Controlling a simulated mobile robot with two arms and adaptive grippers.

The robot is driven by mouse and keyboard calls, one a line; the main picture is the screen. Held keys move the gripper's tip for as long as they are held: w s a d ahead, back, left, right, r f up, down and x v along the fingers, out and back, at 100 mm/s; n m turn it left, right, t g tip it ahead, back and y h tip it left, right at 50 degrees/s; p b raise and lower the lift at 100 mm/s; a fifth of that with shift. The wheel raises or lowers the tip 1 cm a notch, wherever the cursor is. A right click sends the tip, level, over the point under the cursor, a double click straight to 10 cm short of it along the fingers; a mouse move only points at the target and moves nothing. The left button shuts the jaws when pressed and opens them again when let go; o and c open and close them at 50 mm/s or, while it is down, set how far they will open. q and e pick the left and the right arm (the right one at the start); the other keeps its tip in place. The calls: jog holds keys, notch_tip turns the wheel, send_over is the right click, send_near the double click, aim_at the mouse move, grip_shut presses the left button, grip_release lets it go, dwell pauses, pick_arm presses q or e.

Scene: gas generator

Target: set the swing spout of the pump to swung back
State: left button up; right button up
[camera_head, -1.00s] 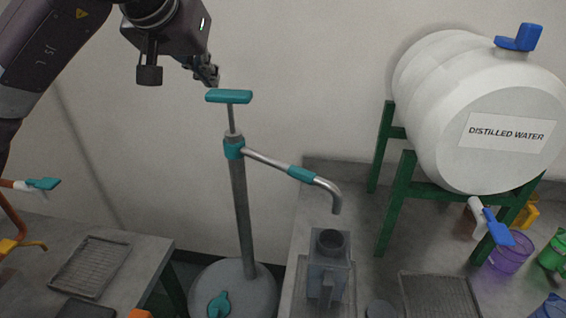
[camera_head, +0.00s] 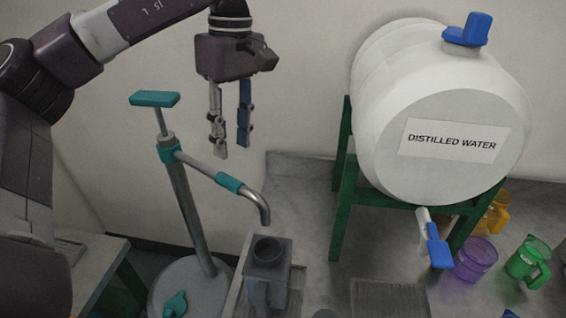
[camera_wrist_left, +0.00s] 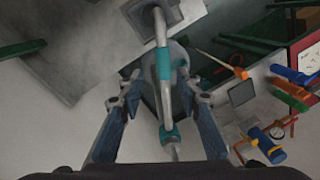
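The pump (camera_head: 187,205) is a grey column on a round base with a teal T-handle (camera_head: 155,99) on top. Its swing spout (camera_head: 198,168) is a grey pipe with a teal sleeve, bent down at its end. It points right, its mouth above a grey square container (camera_head: 268,262). My left gripper (camera_head: 231,150) points down, open and empty, above and behind the spout in the head view. In the left wrist view the spout (camera_wrist_left: 163,85) runs between the two spread fingers of the left gripper (camera_wrist_left: 157,95); I cannot tell that they touch it. My right gripper is not in view.
A white distilled water barrel (camera_head: 450,120) stands on a green frame at the right, with a blue-handled tap (camera_head: 437,248). Purple (camera_head: 475,260) and green (camera_head: 528,262) jugs stand near it. A grey wall is behind the pump.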

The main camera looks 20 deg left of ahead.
aim_at(231, 180)
pick_arm(q)
jog(key=f, duration=0.1)
jog(key=s+f+b, duration=0.1)
jog(key=f, duration=0.1)
jog(key=shift+a+n, duration=0.1)
jog(key=shift+n, duration=0.2)
notch_tip(231, 180, down, 3)
jog(key=shift+s+f, duration=0.1)
jog(key=shift+s, duration=0.05)
jog(key=shift+f+b, duration=0.3)
jog(key=shift+f, duration=0.35)
jog(key=shift+s+a+f, duration=0.1)
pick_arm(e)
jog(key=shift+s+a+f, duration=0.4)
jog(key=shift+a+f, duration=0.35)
pick_arm(q)
grip_shut()
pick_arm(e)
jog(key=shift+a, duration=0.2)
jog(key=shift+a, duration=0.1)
